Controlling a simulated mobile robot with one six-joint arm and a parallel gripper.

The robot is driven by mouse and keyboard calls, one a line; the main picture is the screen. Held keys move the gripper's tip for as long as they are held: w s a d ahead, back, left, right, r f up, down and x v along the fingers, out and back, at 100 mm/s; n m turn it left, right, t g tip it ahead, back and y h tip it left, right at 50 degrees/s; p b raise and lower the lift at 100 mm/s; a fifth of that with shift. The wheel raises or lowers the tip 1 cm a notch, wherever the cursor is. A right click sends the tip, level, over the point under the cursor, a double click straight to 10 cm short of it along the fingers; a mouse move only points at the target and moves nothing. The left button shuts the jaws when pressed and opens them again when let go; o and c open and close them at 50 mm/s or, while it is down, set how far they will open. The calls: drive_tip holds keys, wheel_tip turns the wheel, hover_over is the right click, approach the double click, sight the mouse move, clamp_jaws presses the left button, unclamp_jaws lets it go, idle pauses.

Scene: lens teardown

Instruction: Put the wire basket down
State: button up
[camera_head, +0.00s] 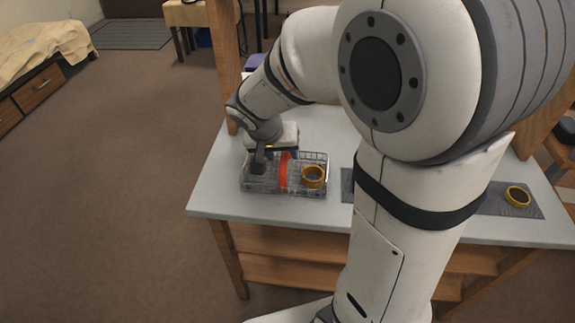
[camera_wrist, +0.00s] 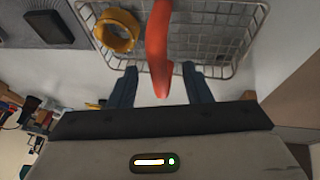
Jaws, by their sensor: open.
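The wire basket (camera_head: 262,188) rests on the left part of the pale table in the head view. It has a red handle (camera_head: 283,172) across its middle and holds a yellow ring (camera_head: 313,176) on its right side. My gripper (camera_head: 259,160) is at the basket's left part in the head view. In the wrist view my gripper (camera_wrist: 160,88) is open, with one dark finger on each side of the red handle (camera_wrist: 157,45). The basket's wire mesh (camera_wrist: 205,48) and the yellow ring (camera_wrist: 117,31) show beyond the fingers.
The pale table (camera_head: 225,200) has bare room around the basket, and its left edge is close by. A dark mat (camera_head: 540,211) with another yellow ring (camera_head: 517,196) lies at the right. Wooden posts (camera_head: 224,50) rise from the table. My arm hides the table's middle.

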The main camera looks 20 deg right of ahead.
drive_tip(key=x, duration=0.5)
drive_tip(key=shift+w+d+f, duration=0.1)
drive_tip(key=shift+w+d, duration=0.3)
drive_tip(key=shift+w, duration=0.1)
clamp_jaws()
